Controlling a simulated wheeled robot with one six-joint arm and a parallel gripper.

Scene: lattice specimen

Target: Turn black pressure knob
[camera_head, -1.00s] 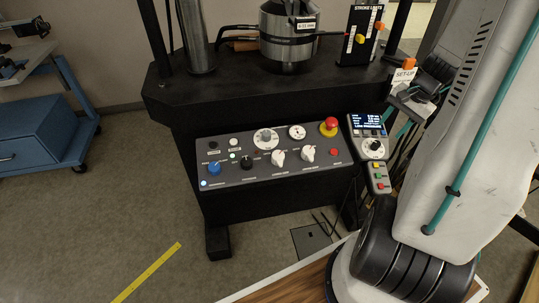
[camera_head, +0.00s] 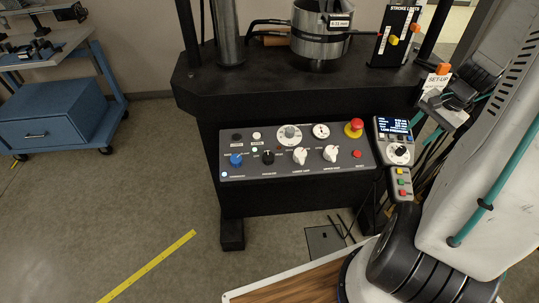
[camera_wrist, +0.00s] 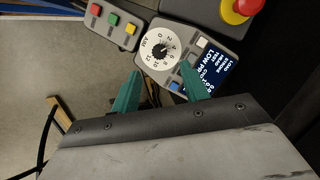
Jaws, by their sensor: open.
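A red emergency button (camera_head: 354,127) stands at the panel's upper right. The pendant (camera_head: 397,150) and a small button box (camera_head: 401,184) hang beside the panel. A blue cart (camera_head: 60,122) stands at left. The floor before the panel is open.

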